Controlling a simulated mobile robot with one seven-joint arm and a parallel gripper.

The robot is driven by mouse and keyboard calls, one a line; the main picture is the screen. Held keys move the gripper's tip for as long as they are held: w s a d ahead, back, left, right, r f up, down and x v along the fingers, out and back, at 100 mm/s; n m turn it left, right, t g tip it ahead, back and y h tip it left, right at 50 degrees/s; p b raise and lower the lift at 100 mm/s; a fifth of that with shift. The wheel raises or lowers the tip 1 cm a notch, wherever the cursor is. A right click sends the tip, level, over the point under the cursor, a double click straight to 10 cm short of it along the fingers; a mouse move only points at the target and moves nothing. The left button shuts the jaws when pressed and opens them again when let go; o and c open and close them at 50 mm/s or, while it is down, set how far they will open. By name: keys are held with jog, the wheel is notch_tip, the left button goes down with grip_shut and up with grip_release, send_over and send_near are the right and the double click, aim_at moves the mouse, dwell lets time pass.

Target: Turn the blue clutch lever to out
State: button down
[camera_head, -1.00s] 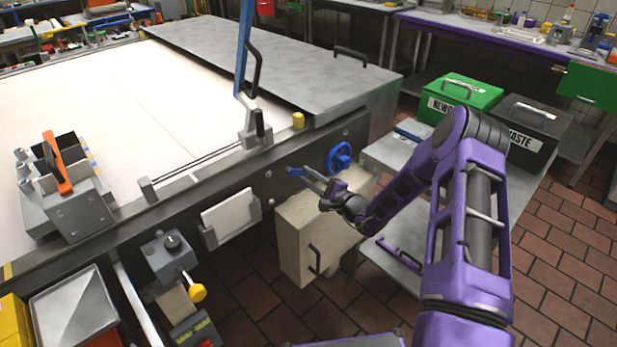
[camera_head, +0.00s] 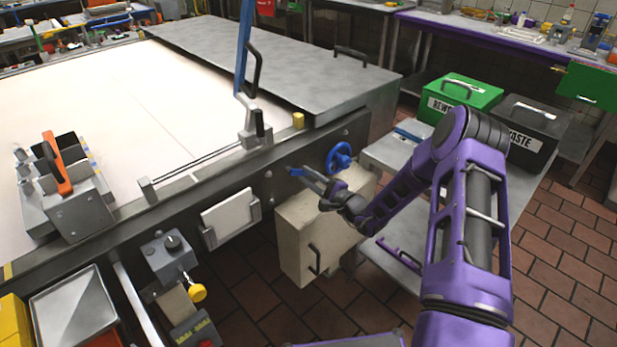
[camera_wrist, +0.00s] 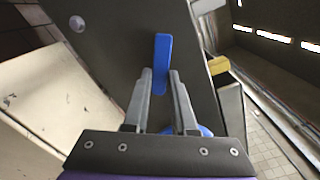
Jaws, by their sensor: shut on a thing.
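The blue clutch lever (camera_wrist: 163,62) stands out from the dark side panel of the machine. In the wrist view its free end shows beyond my fingertips and its lower part lies between the two fingers. In the head view the blue lever (camera_head: 296,171) shows at the tip of my gripper (camera_head: 311,177). My gripper also shows in the wrist view (camera_wrist: 160,78), shut on the lever. Any markings for the lever's positions cannot be made out.
A blue handwheel (camera_head: 339,157) sits on the same panel just right of the lever. A cream box (camera_head: 305,238) with a black handle stands below my gripper. A white plate in a holder (camera_head: 228,217) is to the left. A yellow block (camera_wrist: 218,65) shows in the wrist view.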

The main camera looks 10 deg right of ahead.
dwell(0.3)
jog(key=shift+s+a+f+m, duration=0.15)
jog(key=shift+f+m, duration=0.15)
jog(key=shift+m, duration=0.7)
jog(key=m, duration=0.3)
jog(key=shift+s+a+f+m, duration=0.25)
jog(key=shift+a+f+m, duration=0.05)
jog(key=shift+f, duration=0.05)
jog(key=m, duration=0.2)
jog(key=a+m+p, duration=0.1)
jog(key=m, duration=0.1)
jog(key=s+m+p, duration=0.1)
jog(key=m, duration=0.1)
jog(key=shift+s+a+f, duration=0.1)
jog(key=shift+a+f, duration=0.25)
jog(key=shift+a, duration=0.05)
jog(key=shift+m, duration=0.3)
jog(key=c, duration=0.7)
grip_release()
jog(key=shift+s, duration=0.15)
jog(key=v, duration=1.7)
jog(key=shift+r, duration=0.1)
